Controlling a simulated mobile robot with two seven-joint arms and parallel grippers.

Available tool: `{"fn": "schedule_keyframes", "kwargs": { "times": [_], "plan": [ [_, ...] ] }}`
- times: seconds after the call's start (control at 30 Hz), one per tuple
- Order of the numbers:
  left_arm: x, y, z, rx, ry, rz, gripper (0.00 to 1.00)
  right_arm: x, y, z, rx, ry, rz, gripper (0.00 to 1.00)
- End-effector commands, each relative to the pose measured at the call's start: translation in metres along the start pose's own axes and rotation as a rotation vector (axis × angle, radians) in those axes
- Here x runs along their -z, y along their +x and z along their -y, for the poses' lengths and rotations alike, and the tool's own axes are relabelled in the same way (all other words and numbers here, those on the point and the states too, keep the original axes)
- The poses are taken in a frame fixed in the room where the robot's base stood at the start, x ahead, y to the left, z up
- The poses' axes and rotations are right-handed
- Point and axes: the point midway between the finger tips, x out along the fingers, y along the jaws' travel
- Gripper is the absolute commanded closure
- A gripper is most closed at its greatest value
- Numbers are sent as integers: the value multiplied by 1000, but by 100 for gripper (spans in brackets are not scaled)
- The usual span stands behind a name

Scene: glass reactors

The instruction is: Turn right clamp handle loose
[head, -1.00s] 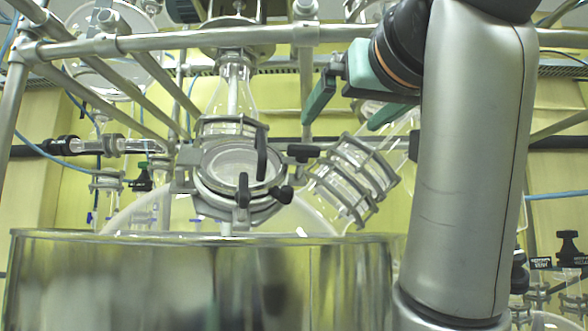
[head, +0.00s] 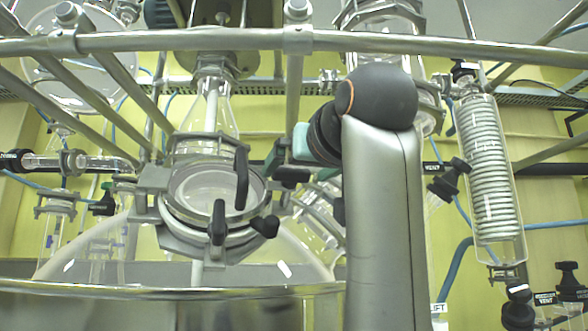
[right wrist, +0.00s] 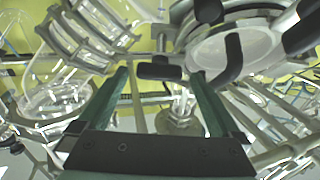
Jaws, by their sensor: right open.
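A round glass lid (head: 207,193) in a metal clamp ring sits on the glass reactor vessel. It carries a long black handle (head: 241,178) on its right side and a second black handle (head: 218,222) at its lower front. A short black bar (head: 291,175) sticks out just right of the ring. I cannot tell for sure which is the right clamp handle. My right gripper (right wrist: 162,78) is open and empty. In the right wrist view the black bar (right wrist: 160,72) appears between its teal fingertips, with no clear contact. My left gripper is out of view.
A metal rail (head: 400,42) crosses above the lid. Ribbed clamped glass (head: 318,215) lies right of the lid, behind my right arm. A coiled glass condenser (head: 490,170) hangs farther right. A large steel pot (head: 150,305) fills the lower front.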

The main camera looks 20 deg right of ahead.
Motion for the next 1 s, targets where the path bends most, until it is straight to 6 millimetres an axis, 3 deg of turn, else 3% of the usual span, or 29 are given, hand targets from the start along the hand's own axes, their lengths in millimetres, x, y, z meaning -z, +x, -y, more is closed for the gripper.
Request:
{"fn": "schedule_keyframes", "kwargs": {
  "times": [0.2, 0.57, 1.0],
  "plan": [
    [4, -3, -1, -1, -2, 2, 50, 0, 25, 0, 0, 0, 2, 0],
    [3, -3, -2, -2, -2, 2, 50, 0, 29, 0, 0, 0, 0, 0],
    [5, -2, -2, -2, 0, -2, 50, 0, 29, -1, -2, 0, -1, 50]
  ]
}}
